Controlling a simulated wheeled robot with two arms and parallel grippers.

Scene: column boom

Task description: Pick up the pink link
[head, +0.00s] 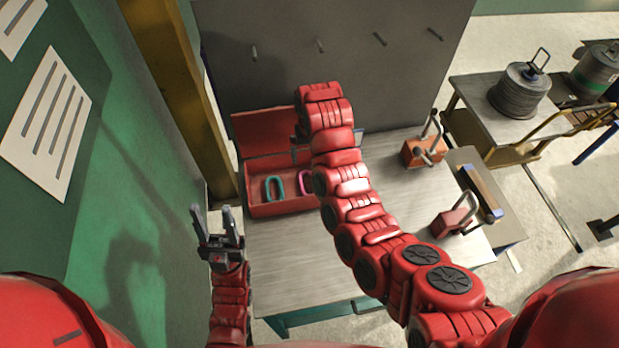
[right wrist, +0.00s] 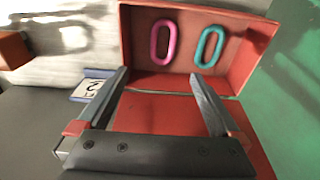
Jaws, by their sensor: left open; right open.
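The pink link (right wrist: 154,42) is an oval ring lying in an open red box (right wrist: 178,83), seen in the right wrist view. A teal link (right wrist: 217,48) lies beside it, apart from it. My right gripper (right wrist: 160,78) is open and empty, its fingertips short of both links in that view. In the head view the pink link (head: 303,182) is partly covered by my right arm, which hides most of the right gripper too. My left gripper (head: 212,216) is open and empty, left of the bench.
The box's raised lid (head: 262,130) stands at the back of the metal bench (head: 290,260), before a grey panel (head: 340,50) with pegs. An orange block with a handle (head: 420,152) and a red one (head: 453,222) stand at right. A yellow column (head: 172,70) rises at left.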

